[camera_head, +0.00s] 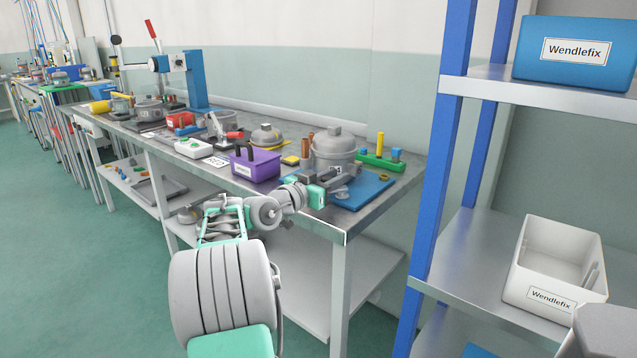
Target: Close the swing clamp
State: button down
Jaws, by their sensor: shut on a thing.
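My gripper (338,184) reaches in from the left, low in front of the compressor, and is shut on this part. The fingers are small and partly merge with the grey metal, so the exact grip point and the clamp's angle cannot be told. My arm hides the plate's left side.
A purple bin (255,164) stands left of the compressor, close to my wrist. A green holder (380,160) with a yellow peg is behind the plate. A blue-posted shelf (440,170) with a white bin (552,270) stands at right. The floor at left is clear.

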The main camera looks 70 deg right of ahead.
dwell(0.4)
jog(key=c, duration=1.1)
grip_release()
jog(key=shift+w, duration=0.1)
